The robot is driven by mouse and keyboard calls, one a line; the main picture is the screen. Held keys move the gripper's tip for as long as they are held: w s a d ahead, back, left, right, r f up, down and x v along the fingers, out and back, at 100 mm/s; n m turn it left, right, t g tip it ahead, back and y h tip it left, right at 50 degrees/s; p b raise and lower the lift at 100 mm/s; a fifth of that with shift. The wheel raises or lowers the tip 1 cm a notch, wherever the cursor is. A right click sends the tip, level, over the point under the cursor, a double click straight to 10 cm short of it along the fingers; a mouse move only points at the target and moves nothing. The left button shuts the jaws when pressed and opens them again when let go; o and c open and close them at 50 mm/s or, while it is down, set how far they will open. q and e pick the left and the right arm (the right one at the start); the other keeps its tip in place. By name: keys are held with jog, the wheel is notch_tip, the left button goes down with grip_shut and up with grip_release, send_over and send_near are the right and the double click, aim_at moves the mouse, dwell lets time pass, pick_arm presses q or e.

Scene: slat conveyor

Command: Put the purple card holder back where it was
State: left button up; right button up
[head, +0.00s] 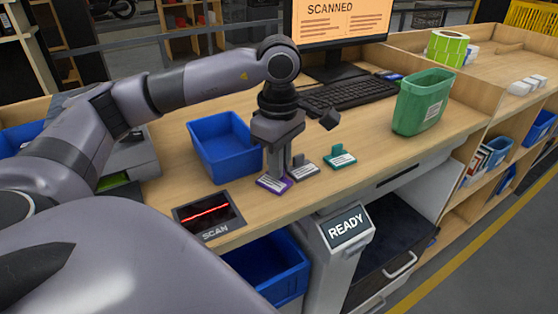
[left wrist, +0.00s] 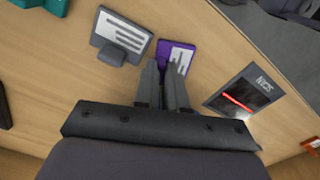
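The purple card holder (head: 272,185) with a white label is at the front of the wooden counter, between the scanner and the grey card holder (head: 305,172). It also shows in the left wrist view (left wrist: 184,53), just beyond my fingertips. My left gripper (head: 278,172) points down over it, its fingers close together around the holder's back part, which they mostly hide. The holder looks at or very near counter level. A teal card holder (head: 341,160) stands farther right. My right gripper is in neither view.
The scanner (head: 208,214) with a red line lies left of the purple holder. A blue bin (head: 224,150) is behind, a green bin (head: 423,102) to the right, and a keyboard (head: 348,95) and monitor (head: 340,22) at the back. The counter's front edge is close.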

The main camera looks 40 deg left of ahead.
pick_arm(q)
jog(key=o, duration=0.3)
jog(key=shift+r, duration=0.15)
notch_tip(320, 180, up, 12)
jog(key=p, duration=0.2)
dwell(0.8)
